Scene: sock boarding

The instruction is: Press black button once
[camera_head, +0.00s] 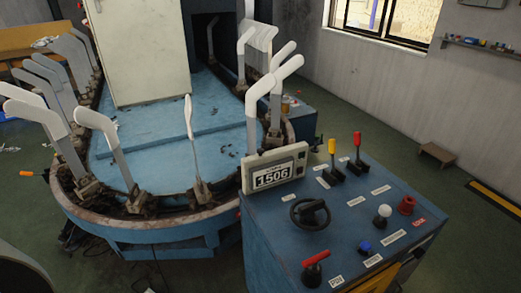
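The blue control panel (345,215) stands at the lower right, with its sloped top in view. A round black control (310,213) with a raised bar across it sits on its left part; I cannot tell whether this is the black button. No other plainly black button shows. Nearby are a red-handled lever (315,259), a blue button (364,247), a white-topped knob (384,212) and a red button (406,205). Neither of my grippers is in view.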

